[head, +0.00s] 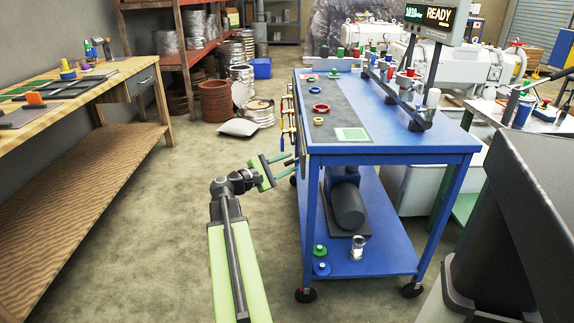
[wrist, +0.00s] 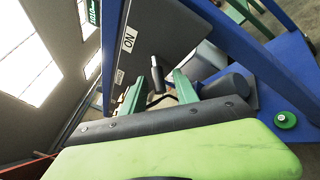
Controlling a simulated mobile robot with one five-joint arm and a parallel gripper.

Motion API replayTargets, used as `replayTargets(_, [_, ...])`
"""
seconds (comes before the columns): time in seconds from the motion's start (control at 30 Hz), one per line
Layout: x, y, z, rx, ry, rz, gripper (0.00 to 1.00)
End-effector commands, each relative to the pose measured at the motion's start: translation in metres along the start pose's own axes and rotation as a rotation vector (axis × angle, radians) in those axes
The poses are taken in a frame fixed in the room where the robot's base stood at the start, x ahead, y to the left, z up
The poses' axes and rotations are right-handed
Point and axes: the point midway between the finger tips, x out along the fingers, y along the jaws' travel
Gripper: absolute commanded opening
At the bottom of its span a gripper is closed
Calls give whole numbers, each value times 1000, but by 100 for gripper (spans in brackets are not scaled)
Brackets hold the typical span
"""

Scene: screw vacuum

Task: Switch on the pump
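The pump (head: 347,206) is a dark cylinder on the lower shelf of the blue cart (head: 390,158). My gripper (head: 290,162) is at the cart's left side, its green fingers pointing at it. In the wrist view my gripper (wrist: 160,80) is open. A switch lever (wrist: 156,72) with a dark handle stands out from a grey panel (wrist: 165,35), in the gap between the fingers. I cannot tell whether a finger touches it. An ON label (wrist: 129,40) is on the panel near the lever. A second label (wrist: 118,77) is too small to read.
A wooden bench (head: 95,90) stands at left, with open floor between it and the cart. The display (head: 437,15) reads READY. A green-topped part (head: 320,250) is on the lower shelf.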

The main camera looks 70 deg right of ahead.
Motion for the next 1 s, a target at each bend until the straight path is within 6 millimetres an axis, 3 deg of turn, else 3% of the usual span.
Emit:
replayTargets(0.03, [0, 0, 0, 0, 0, 0, 33])
replayTargets(0.3, [0, 0, 0, 0, -1, -1, 0])
replayTargets(1.0, [-3, 13, 11, 93, 89, -100, 0])
